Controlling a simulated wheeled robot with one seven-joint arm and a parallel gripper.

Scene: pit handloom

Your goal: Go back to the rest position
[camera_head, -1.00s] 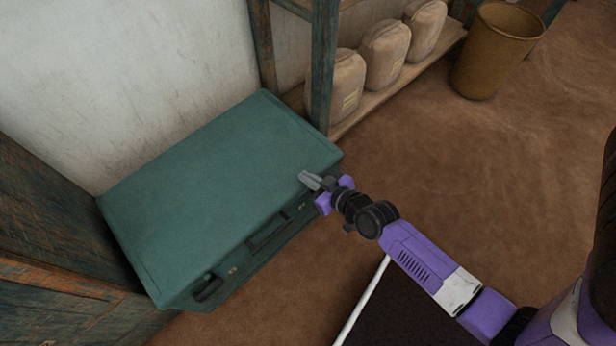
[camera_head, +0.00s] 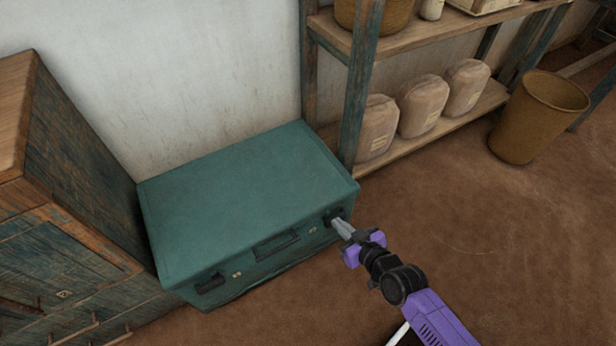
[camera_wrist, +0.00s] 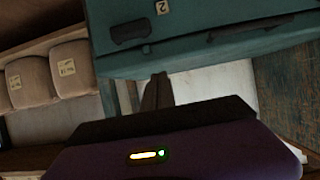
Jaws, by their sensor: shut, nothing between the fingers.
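My gripper (camera_head: 342,228) is shut and empty. In the head view its fingertips are near the right front corner of a green trunk (camera_head: 240,190), close to the dark fitting at that corner. I cannot tell whether they touch it. The trunk's lid is closed, with a dark handle and latches on its front face. In the wrist view the trunk (camera_wrist: 220,48) fills the upper part, with a small tag marked 2 on it. The gripper fingers (camera_wrist: 157,92) show as a dark shape below it.
A wooden cabinet (camera_head: 75,160) stands left of the trunk. A shelf unit (camera_head: 365,75) stands behind on the right, with several sacks (camera_head: 418,105) on its low board. A brown bin (camera_head: 538,117) stands on the floor at the right. The brown floor (camera_head: 450,220) right of the trunk is clear.

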